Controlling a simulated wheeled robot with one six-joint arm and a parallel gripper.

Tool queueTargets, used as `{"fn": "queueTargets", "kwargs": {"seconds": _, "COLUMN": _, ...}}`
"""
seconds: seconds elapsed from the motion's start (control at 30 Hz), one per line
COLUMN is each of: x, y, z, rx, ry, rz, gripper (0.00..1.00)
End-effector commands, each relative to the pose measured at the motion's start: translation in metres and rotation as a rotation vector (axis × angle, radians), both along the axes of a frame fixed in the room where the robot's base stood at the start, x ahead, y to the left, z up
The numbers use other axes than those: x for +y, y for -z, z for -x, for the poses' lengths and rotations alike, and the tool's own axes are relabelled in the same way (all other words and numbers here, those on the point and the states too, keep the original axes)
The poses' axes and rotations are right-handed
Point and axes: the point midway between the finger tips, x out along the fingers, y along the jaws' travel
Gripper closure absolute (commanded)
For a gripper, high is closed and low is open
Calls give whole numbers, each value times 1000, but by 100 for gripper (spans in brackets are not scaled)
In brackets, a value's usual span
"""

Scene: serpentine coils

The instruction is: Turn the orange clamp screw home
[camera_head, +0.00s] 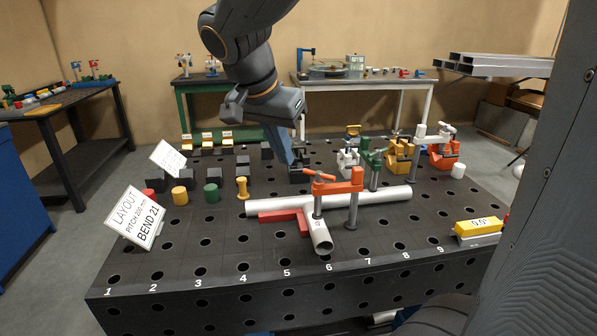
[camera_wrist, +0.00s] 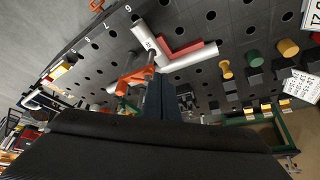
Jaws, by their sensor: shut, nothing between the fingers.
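The orange clamp (camera_head: 342,188) stands over white pipe (camera_head: 388,196) on the black fixture table. Its orange screw handle (camera_head: 319,174) lies across the top of a grey screw at the clamp's left end. My gripper (camera_head: 289,162) points down, just left of and behind the handle, its blue-grey fingers shut and empty. In the wrist view the clamp (camera_wrist: 135,78) and its handle (camera_wrist: 121,88) show just left of my fingers (camera_wrist: 160,92), which partly cover the view there. I cannot tell whether the fingertips touch anything. The screw's lower end is hard to make out.
A red angle piece (camera_head: 285,215) lies against the pipes. Yellow (camera_head: 242,188) and green (camera_head: 211,193) posts stand left. A yellow level block (camera_head: 478,226) sits at right. The table's front is mostly clear.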

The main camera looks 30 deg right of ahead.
Motion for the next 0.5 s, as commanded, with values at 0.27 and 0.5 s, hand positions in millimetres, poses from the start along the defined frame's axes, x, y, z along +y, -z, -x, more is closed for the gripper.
{"fn": "queueTargets", "kwargs": {"seconds": 0.27, "x": -13, "y": 30, "z": -8, "rx": 3, "ry": 9, "rz": 2, "gripper": 100}}
{"fn": "queueTargets", "kwargs": {"seconds": 0.5, "x": -30, "y": 73, "z": -20, "rx": 3, "ry": 7, "rz": 1, "gripper": 100}}
